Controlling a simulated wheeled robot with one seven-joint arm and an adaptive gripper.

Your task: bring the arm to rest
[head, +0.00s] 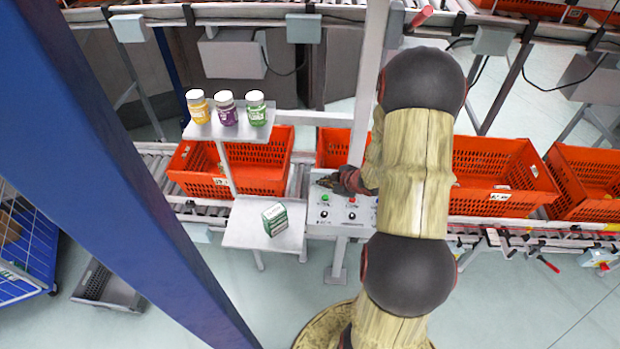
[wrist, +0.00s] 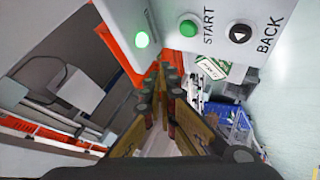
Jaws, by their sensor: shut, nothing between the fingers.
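My gripper (head: 328,183) is shut and empty. In the head view it is above the left part of a grey control panel (head: 320,213), with my arm coming from the right. In the wrist view the closed fingers (wrist: 165,85) point toward the panel's edge. The panel (wrist: 205,12) fills the top there, with a lit green lamp (wrist: 142,39), a green START button (wrist: 188,28) and a black BACK button (wrist: 239,33). I cannot tell whether the fingertips touch the panel. My arm hides part of the panel and the totes behind it.
Orange totes (head: 255,180) stand along the roller conveyor. Three jars (head: 227,109) stand on a raised shelf (head: 205,131) at left. A green and white box (head: 274,219) sits on a lower shelf (head: 245,234). A blue post (head: 125,170) crosses the left side.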

